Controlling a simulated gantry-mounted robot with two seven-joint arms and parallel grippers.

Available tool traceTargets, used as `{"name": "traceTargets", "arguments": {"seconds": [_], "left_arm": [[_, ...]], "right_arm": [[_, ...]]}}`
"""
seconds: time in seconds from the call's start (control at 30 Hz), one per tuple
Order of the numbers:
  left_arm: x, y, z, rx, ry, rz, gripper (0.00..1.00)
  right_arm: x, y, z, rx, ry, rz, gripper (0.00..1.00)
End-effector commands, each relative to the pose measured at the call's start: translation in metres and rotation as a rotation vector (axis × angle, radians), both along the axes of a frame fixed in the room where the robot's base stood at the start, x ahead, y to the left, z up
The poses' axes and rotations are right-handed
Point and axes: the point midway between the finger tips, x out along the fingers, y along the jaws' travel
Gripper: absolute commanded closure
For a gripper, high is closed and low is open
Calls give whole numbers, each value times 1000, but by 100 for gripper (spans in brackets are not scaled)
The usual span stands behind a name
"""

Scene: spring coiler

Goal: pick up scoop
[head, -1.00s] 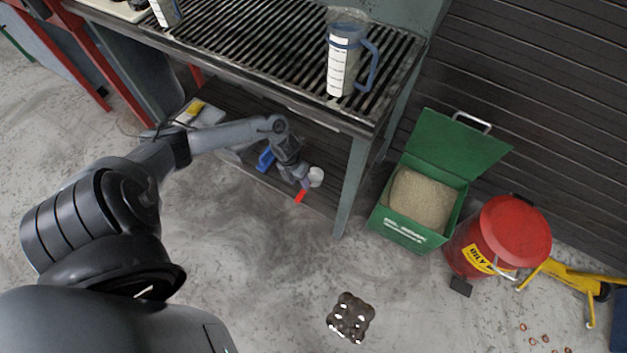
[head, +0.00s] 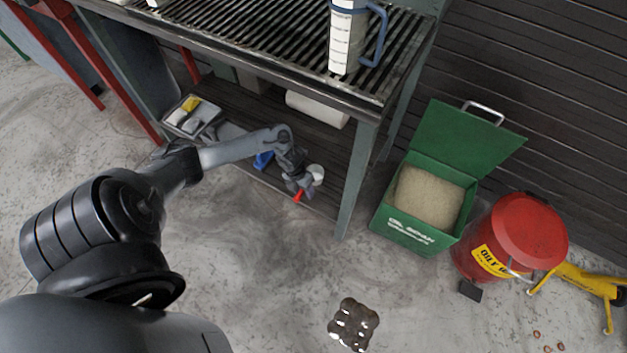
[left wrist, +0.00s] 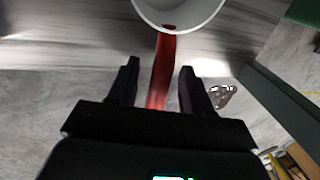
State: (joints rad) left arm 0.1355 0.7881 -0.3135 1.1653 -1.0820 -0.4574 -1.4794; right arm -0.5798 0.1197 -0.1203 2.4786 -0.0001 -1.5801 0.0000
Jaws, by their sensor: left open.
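The scoop has a red handle (left wrist: 161,75) and a round white cup (left wrist: 178,10). It lies on the lower shelf of the workbench, its handle end at the shelf's front edge. In the head view the white cup (head: 316,173) and a bit of red handle (head: 298,196) show beside my left gripper (head: 303,188). In the left wrist view the open left gripper (left wrist: 158,80) has one finger on each side of the red handle, with visible gaps to both. Whether the handle is level with the fingertips, I cannot tell. My right gripper is out of view.
The bench's slatted top (head: 260,40) is above the arm, with a measuring jug (head: 345,40) on it. A bench leg (head: 356,180) stands right of the gripper. A blue object (head: 263,160), a tray (head: 190,118) and a white roll (head: 317,108) share the shelf. A green bin (head: 415,232) stands right.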

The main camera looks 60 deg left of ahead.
Motion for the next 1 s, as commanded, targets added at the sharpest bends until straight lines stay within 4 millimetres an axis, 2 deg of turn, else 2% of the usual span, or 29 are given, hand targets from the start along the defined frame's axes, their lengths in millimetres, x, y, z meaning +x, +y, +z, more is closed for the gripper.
{"name": "traceTargets", "arguments": {"seconds": [0.17, 0.5, 0.83, 1.0], "left_arm": [[0, 0, 1, 0, -1, 0, 51], [0, 0, 1, 0, 0, 0, 100], [0, 0, 3, 0, 0, 0, 100], [1, 0, 21, 1, -1, -1, 100]], "right_arm": [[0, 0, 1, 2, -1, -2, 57], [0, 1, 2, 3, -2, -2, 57], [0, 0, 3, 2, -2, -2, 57], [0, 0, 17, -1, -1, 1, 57]]}}
